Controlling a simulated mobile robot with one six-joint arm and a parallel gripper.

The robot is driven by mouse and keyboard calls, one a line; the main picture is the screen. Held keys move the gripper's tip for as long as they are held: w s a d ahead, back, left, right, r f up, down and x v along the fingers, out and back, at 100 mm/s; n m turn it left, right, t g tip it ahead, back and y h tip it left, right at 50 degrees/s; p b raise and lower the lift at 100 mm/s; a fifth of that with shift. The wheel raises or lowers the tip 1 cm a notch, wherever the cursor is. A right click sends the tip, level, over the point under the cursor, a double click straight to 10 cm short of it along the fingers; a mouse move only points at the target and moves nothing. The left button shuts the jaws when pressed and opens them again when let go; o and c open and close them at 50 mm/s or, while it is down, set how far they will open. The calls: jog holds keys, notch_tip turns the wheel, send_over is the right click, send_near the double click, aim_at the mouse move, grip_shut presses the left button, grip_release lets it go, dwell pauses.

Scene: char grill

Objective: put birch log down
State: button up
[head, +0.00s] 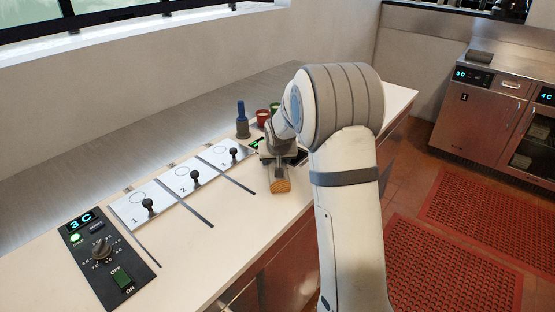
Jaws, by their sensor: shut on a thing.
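The birch log (280,186) shows as a short piece with a tan-orange end, below my gripper on the near side of the pale counter (232,213). My gripper (278,160) is shut on the log. My arm comes in from the right and hides part of the gripper and the counter behind it. I cannot tell whether the log touches the counter top or is held just above it.
White panels numbered 1, 2 and 3 (183,175), with black knobs, lie left of my gripper. A blue-topped bottle (241,120), a red cup (263,117) and a green cup (275,107) stand behind. A control panel (106,255) is at front left.

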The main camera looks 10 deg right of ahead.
jog(key=shift+r, duration=0.1)
jog(key=o, duration=1)
jog(key=shift+f, duration=0.2)
jog(key=o, duration=0.5)
jog(key=shift+r, duration=0.1)
jog(key=shift+c, duration=0.2)
